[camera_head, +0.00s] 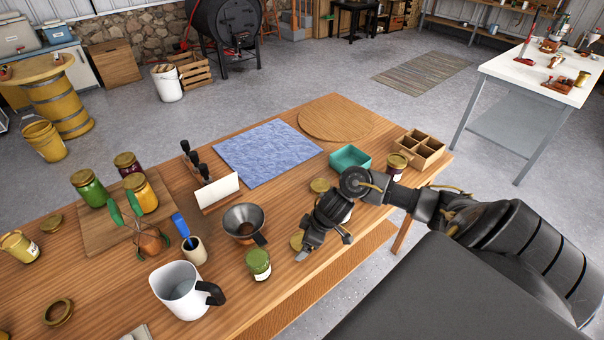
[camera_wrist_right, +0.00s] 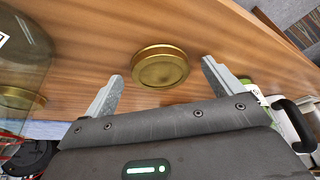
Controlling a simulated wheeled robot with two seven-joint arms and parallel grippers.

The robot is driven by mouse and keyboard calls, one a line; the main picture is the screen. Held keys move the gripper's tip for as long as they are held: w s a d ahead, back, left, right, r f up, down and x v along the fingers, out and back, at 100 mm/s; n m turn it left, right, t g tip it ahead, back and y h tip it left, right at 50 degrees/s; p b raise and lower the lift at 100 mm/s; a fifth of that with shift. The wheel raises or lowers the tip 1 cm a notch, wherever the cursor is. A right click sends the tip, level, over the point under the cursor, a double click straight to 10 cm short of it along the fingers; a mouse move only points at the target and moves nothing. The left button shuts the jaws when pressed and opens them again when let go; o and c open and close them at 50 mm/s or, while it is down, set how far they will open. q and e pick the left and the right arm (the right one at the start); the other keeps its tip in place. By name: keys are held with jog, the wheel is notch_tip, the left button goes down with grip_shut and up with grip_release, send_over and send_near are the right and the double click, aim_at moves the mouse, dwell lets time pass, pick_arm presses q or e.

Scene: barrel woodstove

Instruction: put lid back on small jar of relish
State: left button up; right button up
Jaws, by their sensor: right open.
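A small green jar (camera_head: 258,264), apparently the relish, stands upright on the wooden workbench near its front edge. I cannot make out a gold lid on it. A round gold lid (camera_head: 297,240) lies on the bench to its right, partly hidden by my right gripper (camera_head: 324,247). In the right wrist view the gold lid (camera_wrist_right: 160,68) lies flat on the wood between the two open fingers (camera_wrist_right: 162,74), and neither finger touches it. A green edge, probably of the small jar, shows past the right finger there. My left gripper is not in view.
A metal funnel (camera_head: 244,222), a white mug (camera_head: 184,290) and a brush cup (camera_head: 195,251) stand left of the lid. A glass jar (camera_wrist_right: 22,55) is close on the left in the wrist view. Another gold lid (camera_head: 319,185) and a teal tray (camera_head: 350,158) lie behind my gripper.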

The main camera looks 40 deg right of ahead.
aim_at(298, 240)
jog(key=c, duration=1)
jog(key=shift+c, duration=0.3)
jog(key=shift+w+r, duration=0.1)
jog(key=shift+r, duration=0.5)
notch_tip(298, 240, up, 2)
jog(key=shift+r+p, duration=0.25)
jog(key=shift+p, duration=0.25)
jog(key=s+a+r+p, duration=0.1)
jog(key=s+r+p, duration=0.1)
jog(key=s+r, duration=0.2)
jog(key=s+a+r+p, duration=0.1)
jog(key=s+r, duration=0.4)
jog(key=s, duration=0.5)
jog(key=shift+r+p, duration=0.2)
jog(key=shift+p, duration=0.3)
